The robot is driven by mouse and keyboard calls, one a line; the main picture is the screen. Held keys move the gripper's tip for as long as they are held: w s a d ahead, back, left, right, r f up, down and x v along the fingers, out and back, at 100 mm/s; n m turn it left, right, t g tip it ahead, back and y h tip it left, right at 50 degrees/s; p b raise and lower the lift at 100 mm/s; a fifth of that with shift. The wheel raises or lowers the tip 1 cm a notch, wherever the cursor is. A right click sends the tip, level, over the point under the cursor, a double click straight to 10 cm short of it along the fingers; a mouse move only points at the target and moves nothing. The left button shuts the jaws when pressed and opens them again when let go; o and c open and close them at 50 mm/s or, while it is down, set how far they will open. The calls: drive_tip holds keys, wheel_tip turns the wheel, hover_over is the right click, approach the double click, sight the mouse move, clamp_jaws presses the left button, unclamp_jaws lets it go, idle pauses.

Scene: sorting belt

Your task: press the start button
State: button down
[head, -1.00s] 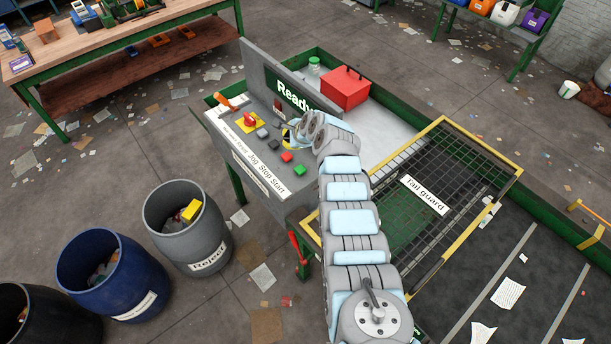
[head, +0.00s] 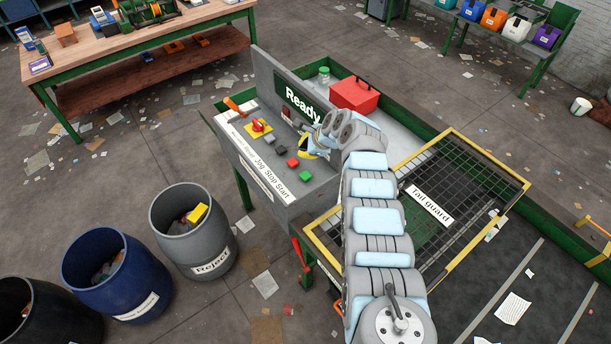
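The control panel (head: 230,134) is a grey sloped console with a row of buttons and a white strip of labels, of which "Jog", "Stop" and "Start" can be read. The green button (head: 306,176) is at the right end, nearest the "Start" label. The red button (head: 293,162) is beside it, with dark and grey buttons further up left. My gripper (head: 313,150) is over the right part of the panel, above and behind the green and red buttons in the picture, apart from the green one. My arm partly hides it, and its fingers are too small to read.
A display (head: 303,103) behind the buttons reads "Ready". A red knob (head: 258,126) and an orange lever (head: 233,105) are at the panel's left. A red box (head: 355,95) stands behind. The yellow-framed tail guard (head: 478,239) is to the right, the Reject bin (head: 165,236) to the left.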

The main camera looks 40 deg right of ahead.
sight(304, 172)
wheel_tip(304, 172, down, 7)
drive_tip(key=b, duration=0.6)
drive_tip(key=shift+f+b, duration=0.1)
drive_tip(key=shift+b, duration=0.2)
drive_tip(key=shift+f+b, duration=0.3)
drive_tip(key=shift+f, duration=0.2)
drive_tip(key=shift+f, duration=0.15)
idle(0.5)
drive_tip(key=shift+f, duration=0.25)
drive_tip(key=shift+f+b, duration=0.55)
drive_tip(key=shift+b, duration=0.05)
idle(0.9)
drive_tip(key=shift+r, duration=0.1)
drive_tip(key=shift+r+p, duration=0.9)
drive_tip(key=shift+p, duration=0.25)
